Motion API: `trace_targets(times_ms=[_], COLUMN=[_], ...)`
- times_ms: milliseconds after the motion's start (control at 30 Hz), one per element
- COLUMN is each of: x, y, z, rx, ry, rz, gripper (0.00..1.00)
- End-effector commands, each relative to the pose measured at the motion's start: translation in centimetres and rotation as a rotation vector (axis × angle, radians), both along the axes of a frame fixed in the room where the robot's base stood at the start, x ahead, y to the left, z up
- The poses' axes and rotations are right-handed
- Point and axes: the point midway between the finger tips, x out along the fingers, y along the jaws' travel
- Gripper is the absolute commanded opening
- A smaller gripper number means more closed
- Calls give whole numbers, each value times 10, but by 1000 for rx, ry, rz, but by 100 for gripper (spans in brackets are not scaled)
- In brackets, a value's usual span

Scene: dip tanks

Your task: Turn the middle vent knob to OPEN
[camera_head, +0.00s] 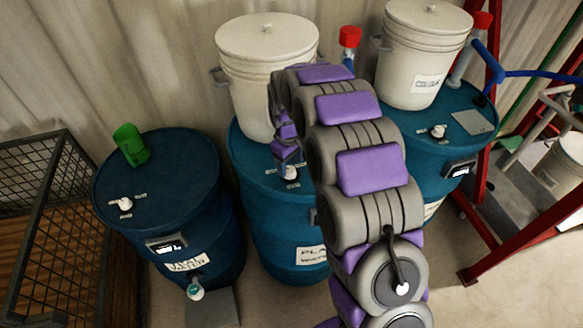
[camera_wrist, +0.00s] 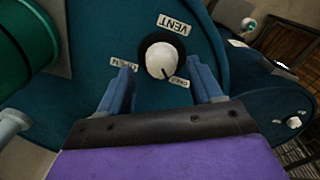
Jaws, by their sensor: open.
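The middle vent knob (camera_wrist: 161,60) is white on a black round base, on top of the middle blue drum (camera_head: 262,212). In the wrist view a VENT label (camera_wrist: 172,25) lies above it, a small label (camera_wrist: 123,64) to its left and another (camera_wrist: 180,83) at its lower right. The knob's dark mark points down, slightly right, toward the lower-right label. My gripper (camera_wrist: 160,75) is open, its blue fingers on either side of the knob's near side, apart from it. In the head view my gripper (camera_head: 287,152) is above the knob (camera_head: 290,173), partly covering it.
A white bucket (camera_head: 265,50) stands on the middle drum, close behind my gripper. Blue drums stand left (camera_head: 165,180) and right (camera_head: 420,130). A wire crate (camera_head: 60,230) is far left, a red frame (camera_head: 500,215) right.

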Motion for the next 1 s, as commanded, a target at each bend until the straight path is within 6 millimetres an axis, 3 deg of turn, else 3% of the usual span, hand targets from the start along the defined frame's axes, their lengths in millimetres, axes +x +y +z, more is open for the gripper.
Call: trace_targets(times_ms=[200, 567, 1000], x=[1, 1, 1], y=[-4, -8, -3], z=[-21, -24, -25], rx=[4, 8, 5], ry=[-1, -3, -2], rz=[1, 0, 1], gripper=[65, 65, 23])
